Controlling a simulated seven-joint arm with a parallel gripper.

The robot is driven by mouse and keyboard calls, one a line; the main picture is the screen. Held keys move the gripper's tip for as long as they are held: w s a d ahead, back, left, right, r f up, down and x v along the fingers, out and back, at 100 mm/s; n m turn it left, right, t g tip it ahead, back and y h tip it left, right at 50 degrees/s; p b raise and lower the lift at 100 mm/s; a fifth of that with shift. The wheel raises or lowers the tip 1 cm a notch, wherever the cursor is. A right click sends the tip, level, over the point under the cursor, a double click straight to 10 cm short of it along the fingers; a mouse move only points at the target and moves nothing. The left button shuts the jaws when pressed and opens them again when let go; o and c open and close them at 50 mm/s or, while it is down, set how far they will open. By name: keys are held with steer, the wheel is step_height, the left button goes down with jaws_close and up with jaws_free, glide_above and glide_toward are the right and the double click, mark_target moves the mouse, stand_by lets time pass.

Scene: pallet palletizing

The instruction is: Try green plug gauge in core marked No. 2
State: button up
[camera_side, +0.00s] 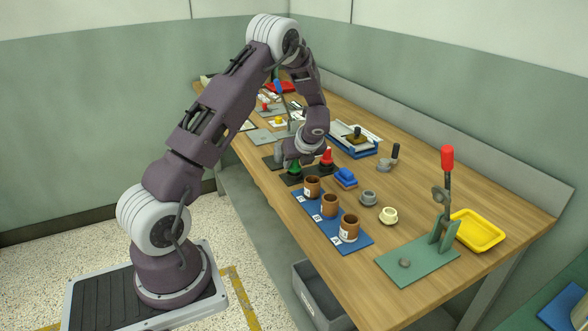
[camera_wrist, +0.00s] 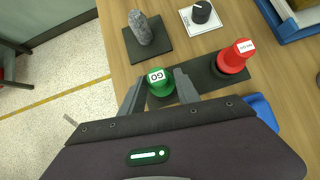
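The green plug gauge (camera_wrist: 160,80), with "GO" on its white top, stands upright on a dark plate. It also shows under my gripper in the side view (camera_side: 294,167). My gripper (camera_wrist: 158,88) is low over it, with one finger on each side. The fingers look spread, and I cannot tell whether either touches the gauge. Three brown cores (camera_side: 312,185), (camera_side: 330,204), (camera_side: 348,227) stand in a row on a blue board (camera_side: 365,240), with small white labels in front. The label numbers are too small to read.
A grey stone-like piece (camera_wrist: 140,28) and a black knob (camera_wrist: 201,12) are beyond. A blue block (camera_side: 345,176), small cups and a red-handled clamp (camera_side: 447,160) stand nearby.

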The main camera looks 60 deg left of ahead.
jaws_close()
steer(key=shift+r, duration=1.8)
steer(key=w+d+r+n+g+h, duration=0.1)
steer(key=d+r+n+g, duration=0.25)
steer(key=d, duration=0.65)
steer(key=d+r+n+g+h, duration=0.15)
steer(key=d+r+n, duration=0.35)
steer(key=d, duration=0.5)
steer(key=shift+n+g+y, duration=0.25)
steer(key=shift+g+y, duration=0.05)
steer(key=shift+y, duration=0.15)
steer(key=shift+a+f, duration=0.1)
steer(key=shift+f, duration=2.5)
